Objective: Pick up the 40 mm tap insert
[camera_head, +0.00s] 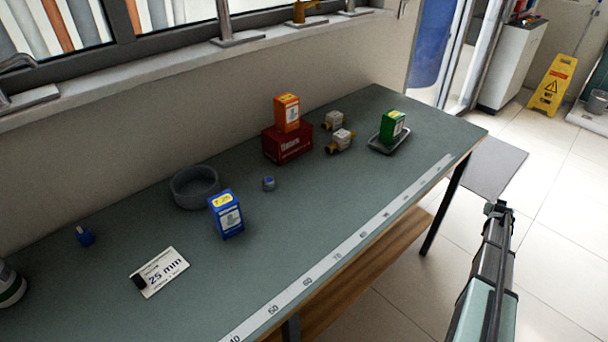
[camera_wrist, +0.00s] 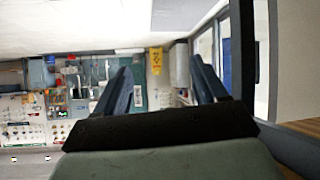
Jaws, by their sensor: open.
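Three small upright boxes in the head view could be tap inserts: an orange box (camera_head: 287,112) on a dark red box (camera_head: 287,144), a green box (camera_head: 392,125) in a grey tray (camera_head: 376,146), and a blue box (camera_head: 227,214) on the bench mat. Their printed sizes are too small to read, so I cannot tell which is 40 mm. My gripper (camera_head: 497,208) is off the bench's right front side, away from all the boxes. In the wrist view my gripper (camera_wrist: 163,82) is open and empty, facing the room; no box shows there.
A white "25 mm" card (camera_head: 160,272) lies on the bench (camera_head: 300,232). A grey ring (camera_head: 195,187), a small blue-topped part (camera_head: 269,183) and brass-ended fittings (camera_head: 340,140) stand around the boxes. A printed ruler (camera_head: 345,247) runs along the front edge. The right front mat is clear.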

